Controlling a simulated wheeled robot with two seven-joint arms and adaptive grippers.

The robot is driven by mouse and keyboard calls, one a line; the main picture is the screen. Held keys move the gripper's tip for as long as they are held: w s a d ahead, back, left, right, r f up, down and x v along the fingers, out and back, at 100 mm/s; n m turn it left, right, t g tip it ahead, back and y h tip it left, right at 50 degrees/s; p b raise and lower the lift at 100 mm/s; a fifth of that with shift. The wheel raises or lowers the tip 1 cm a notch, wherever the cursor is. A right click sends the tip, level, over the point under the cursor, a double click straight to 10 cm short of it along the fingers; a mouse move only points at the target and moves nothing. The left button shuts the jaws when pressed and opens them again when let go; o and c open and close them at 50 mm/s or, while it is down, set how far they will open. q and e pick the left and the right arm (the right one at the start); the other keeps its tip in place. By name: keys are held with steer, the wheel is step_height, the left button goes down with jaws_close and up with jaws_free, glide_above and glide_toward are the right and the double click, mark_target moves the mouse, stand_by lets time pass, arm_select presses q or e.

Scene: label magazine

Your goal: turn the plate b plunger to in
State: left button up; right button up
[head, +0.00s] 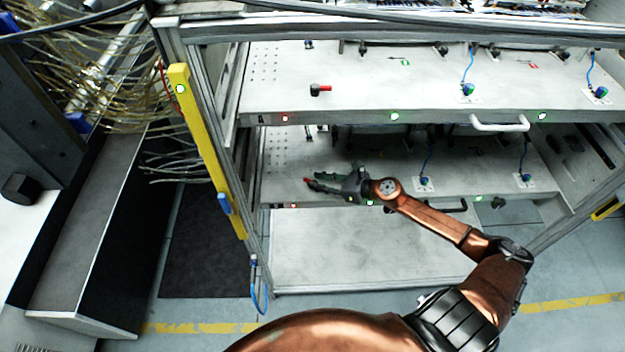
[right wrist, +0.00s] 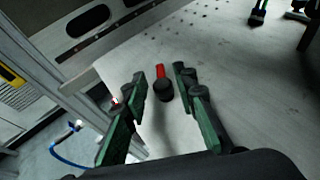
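The plate b plunger (right wrist: 161,89) is a black round knob with a red bar, on the grey middle shelf plate (right wrist: 230,75). In the right wrist view it stands between the fingers of my right gripper (right wrist: 160,76), with visible gaps on both sides. The red bar points away from the wrist. In the head view my right gripper (head: 316,182) is over the left part of plate b (head: 305,158). It hides most of the plunger, and only a red tip (head: 306,181) shows. My left gripper is not in view.
The upper plate (head: 350,100), marked A, lies above my right gripper and carries a similar red and black plunger (head: 320,90). A handle (head: 499,125) sticks out from its front. A frame post with a yellow strip (head: 205,150) stands left of the shelves.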

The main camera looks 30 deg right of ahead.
steer(key=shift+w+a+f, duration=0.25)
steer(key=shift+w+a, duration=0.05)
steer(key=shift+w, duration=0.25)
steer(key=shift+w+a+f, duration=0.1)
steer(key=shift+w, duration=0.1)
steer(key=shift+w+a+f, duration=0.1)
steer(key=shift+w+f, duration=0.05)
steer(key=shift+w, duration=0.05)
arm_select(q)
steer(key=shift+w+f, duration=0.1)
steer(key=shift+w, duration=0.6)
arm_select(e)
jaws_close()
